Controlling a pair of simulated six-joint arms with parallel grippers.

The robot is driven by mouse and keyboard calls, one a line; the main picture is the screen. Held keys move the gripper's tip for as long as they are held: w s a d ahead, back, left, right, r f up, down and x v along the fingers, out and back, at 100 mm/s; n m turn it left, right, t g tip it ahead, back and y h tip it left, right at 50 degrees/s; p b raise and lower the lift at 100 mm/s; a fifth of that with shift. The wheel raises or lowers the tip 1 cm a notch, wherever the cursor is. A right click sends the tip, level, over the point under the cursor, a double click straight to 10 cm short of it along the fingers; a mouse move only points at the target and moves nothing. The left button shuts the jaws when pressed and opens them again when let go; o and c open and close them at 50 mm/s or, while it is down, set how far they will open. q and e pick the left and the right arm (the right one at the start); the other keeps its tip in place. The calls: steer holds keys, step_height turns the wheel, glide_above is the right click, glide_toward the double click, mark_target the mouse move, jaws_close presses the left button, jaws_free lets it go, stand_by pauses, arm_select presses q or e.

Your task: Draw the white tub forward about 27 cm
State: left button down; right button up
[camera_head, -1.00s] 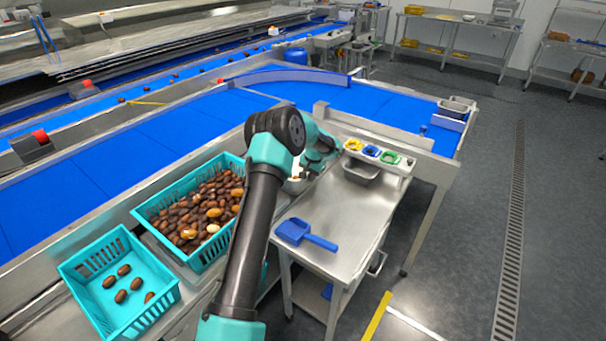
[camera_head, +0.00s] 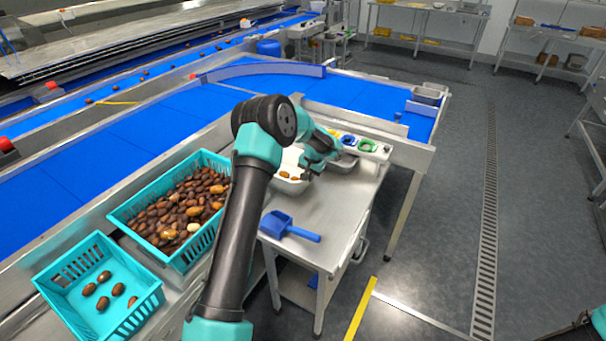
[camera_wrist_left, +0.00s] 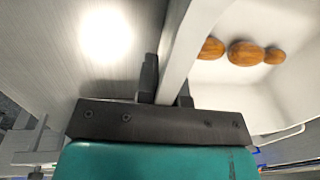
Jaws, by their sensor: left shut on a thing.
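The white tub (camera_head: 291,186) stands on the steel side table, partly hidden behind my left arm in the head view. It holds a few brown dates. In the left wrist view the tub (camera_wrist_left: 222,95) fills the right side, with three dates against its inner wall. My left gripper (camera_head: 304,172) is at the tub's right side in the head view. In the wrist view the left gripper (camera_wrist_left: 166,88) is shut on the tub's rim, one finger outside the wall and one inside. My right gripper cannot be made out; only part of an arm shows at the lower right corner.
A blue scoop (camera_head: 290,228) lies on the steel table (camera_head: 335,205) near the tub. A grey tray (camera_head: 343,163) and a holder with coloured rings (camera_head: 372,147) stand behind. Teal crates (camera_head: 150,297) with dates are at left. The table's right part is bare.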

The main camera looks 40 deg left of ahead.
arm_select(q)
steer(key=shift+w+d, duration=0.2)
steer(key=shift+d, duration=2.15)
steer(key=shift+w+d, duration=0.2)
steer(key=shift+d, duration=2.15)
steer(key=c, duration=1.2)
jaws_free()
steer(key=shift+o, duration=0.2)
step_height(320, 180, up, 17)
steer(key=d, duration=0.2)
steer(key=shift+r, duration=0.15)
steer(key=shift+w, duration=0.1)
